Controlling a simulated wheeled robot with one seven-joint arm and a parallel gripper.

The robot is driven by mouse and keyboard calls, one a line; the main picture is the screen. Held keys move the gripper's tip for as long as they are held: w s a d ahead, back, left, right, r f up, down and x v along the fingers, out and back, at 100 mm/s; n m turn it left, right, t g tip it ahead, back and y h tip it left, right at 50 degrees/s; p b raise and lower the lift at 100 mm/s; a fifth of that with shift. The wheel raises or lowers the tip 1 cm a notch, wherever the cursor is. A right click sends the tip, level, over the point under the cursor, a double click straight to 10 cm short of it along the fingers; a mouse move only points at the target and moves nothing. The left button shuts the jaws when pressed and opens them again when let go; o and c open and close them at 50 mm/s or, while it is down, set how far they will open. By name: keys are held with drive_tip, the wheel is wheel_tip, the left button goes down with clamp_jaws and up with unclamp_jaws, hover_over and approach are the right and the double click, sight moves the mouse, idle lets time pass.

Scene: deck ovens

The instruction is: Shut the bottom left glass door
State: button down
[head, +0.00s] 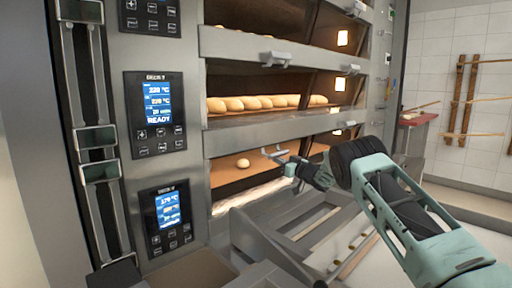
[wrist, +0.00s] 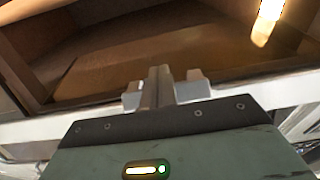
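The bottom left deck opening (head: 230,178) shows an orange-brown floor with one bun (head: 242,163) on it. I cannot tell where its glass pane is. A light grey handle (head: 275,152) shows at the top of this opening, just left of my gripper (head: 288,162). In the wrist view my fingers (wrist: 159,86) are close together and look shut, in front of a pale bar (wrist: 260,97) across the opening. Pale blocks (wrist: 193,86) show on both sides of the fingers. Whether the fingers touch anything is hidden.
The middle deck holds a row of loaves (head: 250,103) above a metal strip (head: 240,134). Control panels (head: 156,112) stand on the left. A grey metal frame (head: 265,235) with slats stands below the bottom deck. A tiled wall (head: 425,55) with wooden racks is at right.

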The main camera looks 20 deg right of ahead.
sight(280, 153)
drive_tip(key=shift+s+a+r+p, duration=0.1)
drive_tip(key=shift+r+p, duration=0.7)
drive_tip(key=shift+r, duration=0.7)
drive_tip(key=shift+s+a+r+p, duration=0.1)
drive_tip(key=shift+r+p, duration=0.65)
drive_tip(key=shift+r, duration=0.75)
drive_tip(key=shift+w+f, duration=0.15)
drive_tip(key=shift+f, duration=0.05)
drive_tip(key=shift+s+d+f, duration=0.15)
drive_tip(key=shift+s, duration=0.1)
drive_tip(key=f+v, duration=0.1)
drive_tip(key=v, duration=0.5)
drive_tip(key=shift+s+d+f, duration=0.25)
drive_tip(key=shift+s+f, duration=0.05)
drive_tip(key=shift+a, duration=0.1)
